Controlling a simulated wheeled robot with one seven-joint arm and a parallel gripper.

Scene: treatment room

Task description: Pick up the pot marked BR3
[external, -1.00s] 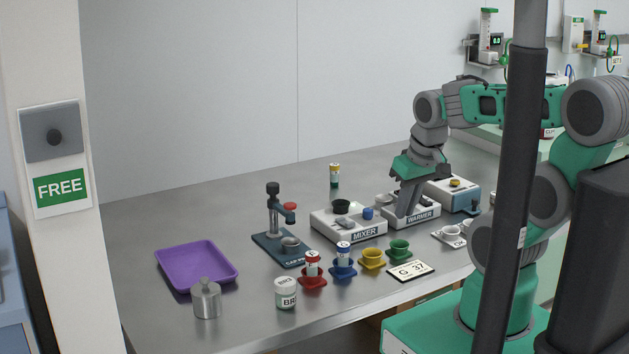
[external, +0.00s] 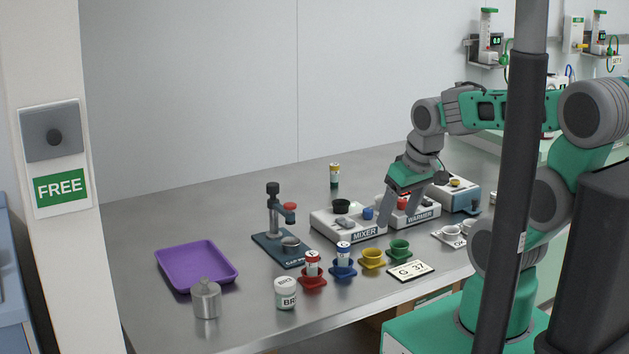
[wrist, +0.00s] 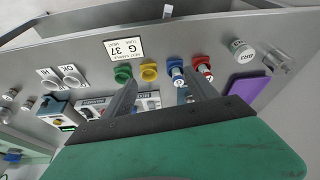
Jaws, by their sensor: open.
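The pot marked BR3 (external: 286,294) is a small white-lidded jar with a label. It stands upright near the front edge of the bench, right of a metal canister. In the wrist view the BR3 pot (wrist: 242,50) is at the upper right, away from my fingers. My gripper (external: 398,217) is open and empty, over the area of the mixer and warmer, well to the right of and behind the pot. Its spread fingers also show in the wrist view (wrist: 160,78).
The metal canister (external: 207,299) and purple tray (external: 196,288) lie left of the pot. Red (external: 312,281), blue (external: 343,271), yellow (external: 372,259) and green (external: 399,250) holders stand to its right. A stand with a dark base (external: 282,250) is behind. Bare bench lies around the pot's left and front.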

